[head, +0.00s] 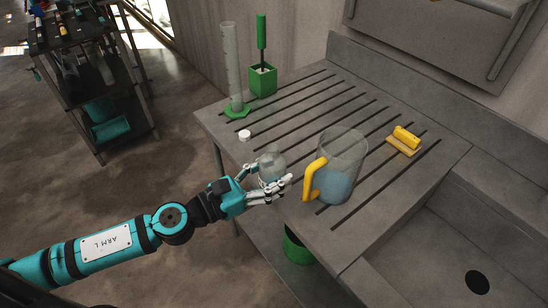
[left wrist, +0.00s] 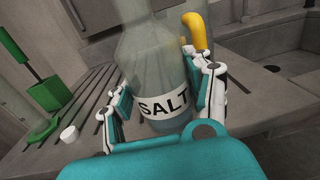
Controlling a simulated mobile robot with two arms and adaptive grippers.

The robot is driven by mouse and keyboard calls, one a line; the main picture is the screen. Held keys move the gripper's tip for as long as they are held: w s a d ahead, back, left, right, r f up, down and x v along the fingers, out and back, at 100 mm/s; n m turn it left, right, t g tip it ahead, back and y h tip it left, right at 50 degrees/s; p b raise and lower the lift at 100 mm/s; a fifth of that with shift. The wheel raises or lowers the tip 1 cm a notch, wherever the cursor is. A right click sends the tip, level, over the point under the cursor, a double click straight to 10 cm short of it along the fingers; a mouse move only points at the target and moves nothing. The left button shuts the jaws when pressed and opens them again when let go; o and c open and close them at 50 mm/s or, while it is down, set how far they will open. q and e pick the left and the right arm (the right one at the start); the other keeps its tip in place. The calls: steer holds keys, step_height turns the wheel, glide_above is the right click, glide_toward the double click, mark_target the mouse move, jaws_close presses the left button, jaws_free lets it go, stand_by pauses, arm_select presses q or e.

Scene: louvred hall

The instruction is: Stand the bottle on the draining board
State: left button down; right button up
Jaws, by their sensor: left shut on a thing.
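The bottle (head: 271,160) is clear glass and looks small and foreshortened in the head view. In the left wrist view the bottle (left wrist: 155,62) shows a white SALT label and some bluish content low inside. My left gripper (head: 272,177) is shut on it, with fingers on both sides of its body. The grooved grey draining board (head: 290,118) lies behind and beside it. The bottle is at the board's front left edge; I cannot tell whether its base touches the board. My right gripper is not in view.
A clear jug (head: 343,150) with a yellow handle stands close right of the bottle. A white cap (head: 244,135), a measuring cylinder (head: 231,70), a green brush holder (head: 262,82) and a yellow brush (head: 405,138) are on the board. The sink (head: 450,245) is at right. Mid-board is clear.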

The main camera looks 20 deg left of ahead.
arm_select(q)
steer(key=w+a, duration=0.1)
steer(key=w, duration=0.4)
steer(key=w+a+f, duration=0.1)
steer(key=w, duration=0.4)
steer(key=w+a, duration=0.2)
steer(key=w, duration=0.3)
steer(key=shift+f, duration=1.95)
steer(key=shift+f, duration=0.2)
steer(key=shift+c, duration=2.4)
jaws_free()
